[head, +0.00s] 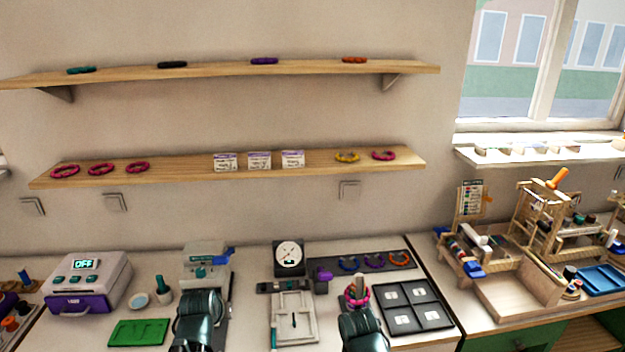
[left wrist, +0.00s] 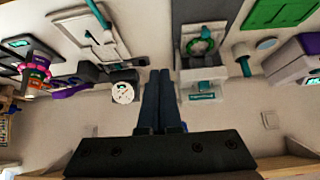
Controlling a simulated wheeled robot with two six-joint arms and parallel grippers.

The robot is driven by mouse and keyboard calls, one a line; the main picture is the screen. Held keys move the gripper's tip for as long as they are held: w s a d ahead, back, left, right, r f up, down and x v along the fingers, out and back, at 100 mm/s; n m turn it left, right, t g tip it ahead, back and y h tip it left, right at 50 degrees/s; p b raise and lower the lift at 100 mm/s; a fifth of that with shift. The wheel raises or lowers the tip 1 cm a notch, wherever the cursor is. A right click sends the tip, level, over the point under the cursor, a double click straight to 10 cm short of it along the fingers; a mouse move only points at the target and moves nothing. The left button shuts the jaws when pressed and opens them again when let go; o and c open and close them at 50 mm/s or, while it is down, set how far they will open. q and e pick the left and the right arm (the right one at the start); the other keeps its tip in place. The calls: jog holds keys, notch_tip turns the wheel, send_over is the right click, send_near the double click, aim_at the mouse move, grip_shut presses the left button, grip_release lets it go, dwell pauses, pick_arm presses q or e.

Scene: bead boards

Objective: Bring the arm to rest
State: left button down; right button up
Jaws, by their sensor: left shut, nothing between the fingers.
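My left gripper (left wrist: 158,74) shows in the left wrist view with its two dark fingers together and nothing between them. It is above the bench, between the round white dial and the grey press. In the head view my dark left arm comes up at the bottom, in front of the press (head: 204,262), and its fingertips are hidden. My right arm shows at the bottom of the head view, in front of a post with pink rings (head: 357,296). Its fingers cannot be made out.
A white purple-fronted box reading OFF (head: 92,281) and a green board (head: 139,332) stand at left. The dial (head: 289,257), a pale board (head: 294,319) and a black four-panel tray (head: 413,306) lie right of centre. Shelves (head: 230,167) with rings hang above. Wooden racks (head: 515,291) are at right.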

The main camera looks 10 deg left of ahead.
pick_arm(q)
jog(key=s+d+f+m+g, duration=0.1)
jog(key=s+d+m+g, duration=0.1)
jog(key=s+d, duration=0.3)
jog(key=s+d+f+m+g, duration=0.2)
jog(key=s+d, duration=0.3)
jog(key=d, duration=0.6)
jog(key=s+d+f+m+g, duration=0.1)
jog(key=s+d+m+g, duration=0.1)
jog(key=d, duration=0.6)
jog(key=s+g, duration=0.1)
jog(key=s, duration=0.1)
jog(key=shift+s+d+f+g, duration=0.25)
jog(key=shift+s+g, duration=0.15)
